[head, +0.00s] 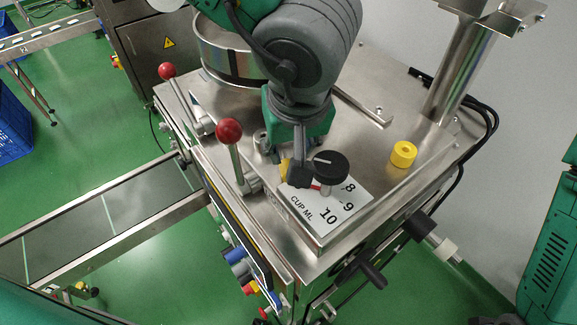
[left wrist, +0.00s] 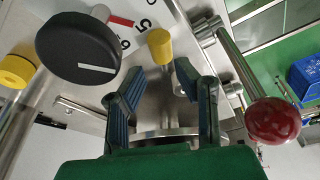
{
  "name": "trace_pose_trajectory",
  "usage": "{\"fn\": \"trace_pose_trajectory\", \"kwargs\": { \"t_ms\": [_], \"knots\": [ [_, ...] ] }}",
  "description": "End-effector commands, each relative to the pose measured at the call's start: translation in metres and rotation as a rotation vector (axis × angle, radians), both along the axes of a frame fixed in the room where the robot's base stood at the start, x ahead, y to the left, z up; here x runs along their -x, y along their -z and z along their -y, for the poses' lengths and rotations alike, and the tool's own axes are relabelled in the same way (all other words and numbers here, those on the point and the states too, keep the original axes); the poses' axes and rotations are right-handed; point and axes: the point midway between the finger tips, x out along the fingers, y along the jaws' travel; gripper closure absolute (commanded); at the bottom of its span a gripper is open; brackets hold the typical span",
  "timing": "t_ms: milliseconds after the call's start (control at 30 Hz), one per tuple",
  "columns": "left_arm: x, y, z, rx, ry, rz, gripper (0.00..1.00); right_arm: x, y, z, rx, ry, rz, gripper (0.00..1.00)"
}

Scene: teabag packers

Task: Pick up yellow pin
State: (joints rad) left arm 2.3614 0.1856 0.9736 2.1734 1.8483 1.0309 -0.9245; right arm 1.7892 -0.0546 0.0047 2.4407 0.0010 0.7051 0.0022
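The yellow pin (left wrist: 160,47) is a small yellow cylinder on a thin metal stem. In the left wrist view it stands just beyond the gap between the fingertips of my left gripper (left wrist: 159,76). The gripper is open, with its two blue-grey ribbed fingers apart and nothing held. In the head view my left gripper (head: 291,165) points down at the steel top, beside the black dial, and hides most of the pin; a bit of yellow (head: 284,170) shows at its left. My right gripper is not in view.
A black dial (head: 331,164) on a numbered plate (head: 318,217) stands close to the gripper. A second yellow knob (head: 403,153) is farther right. Two red-balled levers (head: 229,131) (head: 167,71) stand left. A steel bowl (head: 225,60) is behind the arm.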

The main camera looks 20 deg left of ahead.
Motion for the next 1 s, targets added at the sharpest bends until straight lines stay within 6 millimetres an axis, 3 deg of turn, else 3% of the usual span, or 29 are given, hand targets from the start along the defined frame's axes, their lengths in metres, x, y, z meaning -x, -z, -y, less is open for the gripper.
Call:
{"fn": "trace_pose_trajectory", "kwargs": {
  "t_ms": [300, 567, 600, 667, 700, 1000],
  "knots": [
    [-0.01, 0.043, -0.008, -0.003, 0.0, -0.003, 0.73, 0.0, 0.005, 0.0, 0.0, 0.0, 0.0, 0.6],
    [-0.011, 0.046, -0.009, -0.001, -0.001, -0.002, 0.73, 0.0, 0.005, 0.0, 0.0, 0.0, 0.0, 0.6],
    [-0.011, 0.046, -0.009, -0.001, -0.001, -0.002, 0.76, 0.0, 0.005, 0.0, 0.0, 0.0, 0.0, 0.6],
    [-0.011, 0.046, -0.009, -0.001, -0.001, -0.002, 0.97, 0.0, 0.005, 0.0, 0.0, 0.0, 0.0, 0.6],
    [-0.011, 0.046, -0.009, -0.001, -0.001, -0.002, 1.0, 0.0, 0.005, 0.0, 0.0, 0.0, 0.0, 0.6],
    [-0.011, 0.046, -0.009, -0.001, -0.001, -0.002, 1.0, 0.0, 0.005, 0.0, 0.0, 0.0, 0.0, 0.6]
  ]
}}
